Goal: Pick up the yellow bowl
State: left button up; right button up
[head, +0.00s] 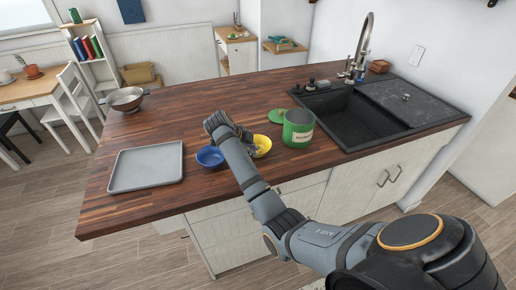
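The yellow bowl (263,146) stands on the dark wooden counter, left of the green canister; its left part is hidden behind my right arm. My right gripper (246,136) is at the far left side of the yellow bowl, mostly hidden by my own wrist and forearm. I cannot tell whether its fingers are open or shut, or whether they touch the bowl. My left gripper is not in view.
A blue bowl (210,156) stands close left of my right forearm. A green canister (298,128) with its lid (277,116) beside it is on the right, before the black sink (345,118). A grey tray (147,167) and metal colander (126,99) are left.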

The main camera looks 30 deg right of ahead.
jog(key=p+x, duration=0.1)
jog(key=x, duration=0.3)
jog(key=shift+f+p, duration=0.3)
jog(key=shift+p, duration=0.05)
jog(key=shift+w+f, duration=0.1)
jog(key=shift+f, duration=0.05)
jog(key=shift+a, duration=0.1)
grip_shut()
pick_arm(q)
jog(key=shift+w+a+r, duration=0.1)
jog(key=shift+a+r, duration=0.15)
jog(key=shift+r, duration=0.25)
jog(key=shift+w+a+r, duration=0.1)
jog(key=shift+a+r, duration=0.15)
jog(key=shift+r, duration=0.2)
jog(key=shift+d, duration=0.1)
pick_arm(e)
jog(key=shift+r+b, duration=0.6)
jog(key=shift+r, duration=0.15)
pick_arm(q)
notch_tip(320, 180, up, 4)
jog(key=p, duration=0.5)
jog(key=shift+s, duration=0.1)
pick_arm(e)
jog(key=s+a+r, duration=0.3)
jog(key=s+r, duration=0.8)
jog(key=s, duration=0.2)
jog(key=shift+s+r, duration=0.35)
